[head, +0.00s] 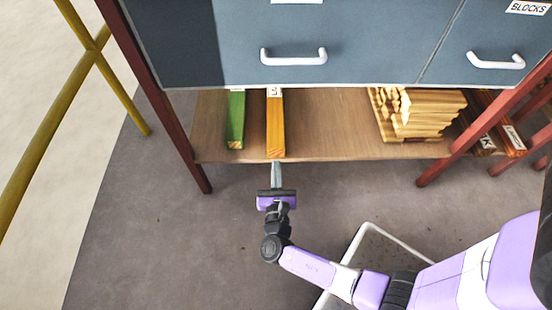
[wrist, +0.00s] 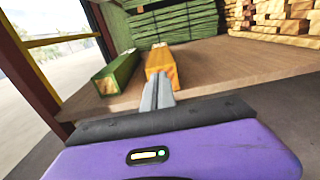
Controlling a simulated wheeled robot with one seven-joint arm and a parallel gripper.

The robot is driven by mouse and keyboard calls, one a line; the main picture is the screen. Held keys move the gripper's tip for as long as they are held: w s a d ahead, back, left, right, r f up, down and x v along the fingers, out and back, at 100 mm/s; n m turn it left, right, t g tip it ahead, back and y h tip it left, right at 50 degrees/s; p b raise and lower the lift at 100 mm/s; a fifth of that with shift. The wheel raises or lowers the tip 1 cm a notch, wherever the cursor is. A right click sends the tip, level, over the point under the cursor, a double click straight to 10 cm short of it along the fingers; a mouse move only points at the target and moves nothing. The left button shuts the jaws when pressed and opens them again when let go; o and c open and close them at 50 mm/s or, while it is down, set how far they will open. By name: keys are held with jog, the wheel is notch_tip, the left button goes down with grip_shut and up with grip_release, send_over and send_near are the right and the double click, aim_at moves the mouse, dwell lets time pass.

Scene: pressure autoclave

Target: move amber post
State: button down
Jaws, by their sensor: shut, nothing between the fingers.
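The amber post (head: 275,125) lies lengthwise on the low wooden shelf, its near end close to the shelf's front edge. A white label with dark lettering shows on its top. It also shows in the wrist view (wrist: 161,66), just beyond my fingers. My gripper (head: 276,165) is shut and empty, in front of the post's near end; in the wrist view the closed fingertips (wrist: 158,82) overlap the post's lower front. I cannot tell whether they touch it. The post's far part is hidden under the drawer cabinet in the head view.
A green post (head: 236,120) lies left of the amber one. The wooden shelf (head: 330,130) is bare to its right, up to a stack of timber (head: 420,113). Blue drawers (head: 330,45) overhang it. Red legs (head: 190,150) stand at the shelf's ends.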

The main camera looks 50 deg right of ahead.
jog(key=shift+b+x, duration=0.6)
jog(key=shift+x, duration=1.7)
jog(key=shift+b+x, duration=0.35)
jog(key=shift+x, duration=1.45)
jog(key=shift+s+a, duration=0.25)
jog(key=shift+a, duration=0.25)
jog(key=p, duration=0.3)
send_near(276, 149)
jog(key=v, duration=0.3)
jog(key=shift+s+a+f, duration=0.1)
jog(key=shift+s+a, duration=0.1)
